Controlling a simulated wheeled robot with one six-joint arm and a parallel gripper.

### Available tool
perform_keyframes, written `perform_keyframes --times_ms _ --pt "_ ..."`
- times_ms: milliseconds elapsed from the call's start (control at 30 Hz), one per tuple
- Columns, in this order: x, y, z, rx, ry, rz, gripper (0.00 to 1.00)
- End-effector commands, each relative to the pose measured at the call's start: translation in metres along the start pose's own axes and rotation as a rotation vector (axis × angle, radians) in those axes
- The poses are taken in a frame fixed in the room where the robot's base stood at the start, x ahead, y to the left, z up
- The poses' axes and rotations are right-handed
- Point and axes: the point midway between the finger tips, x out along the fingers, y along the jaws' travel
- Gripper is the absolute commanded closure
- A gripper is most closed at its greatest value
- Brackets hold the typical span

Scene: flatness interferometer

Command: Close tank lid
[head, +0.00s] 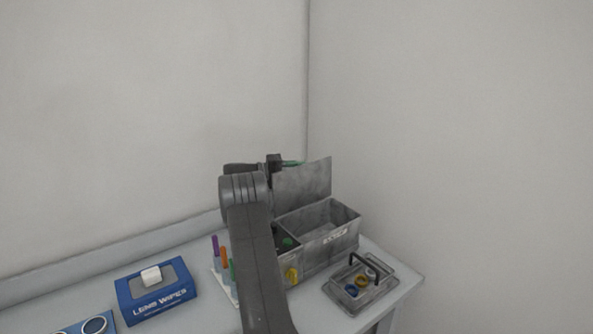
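The grey metal tank (342,241) stands on the bench, its right part open at the top with an empty-looking inside. Its lid (305,182) is a flat grey plate standing raised, roughly upright, at the tank's back left. My gripper (291,163) is at the upper left edge of the lid, with a green part showing at its tip. I cannot tell whether it touches the lid or whether its fingers are open. My own arm hides the tank's left end and part of the lid's left side.
A small tray with a black handle (364,268) holds round parts right of the tank. A rack of coloured tubes (223,259) and a blue lens wipes box (157,292) stand to the left. Green and yellow items show beside my arm. Walls close off the back and right.

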Motion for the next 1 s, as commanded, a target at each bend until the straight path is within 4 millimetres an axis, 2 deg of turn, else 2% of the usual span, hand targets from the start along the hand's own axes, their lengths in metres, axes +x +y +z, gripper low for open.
perform_keyframes --times_ms 133,300,667,1000 --pt "0.0 0.0 0.0 0.0 0.0 0.0 0.66" --pt "0.0 0.0 0.0 0.0 0.0 0.0 0.99" --pt "0.0 -0.001 0.001 0.01 0.0 -0.004 1.0" --pt "0.006 0.0 0.016 0.125 0.0 -0.052 1.0"
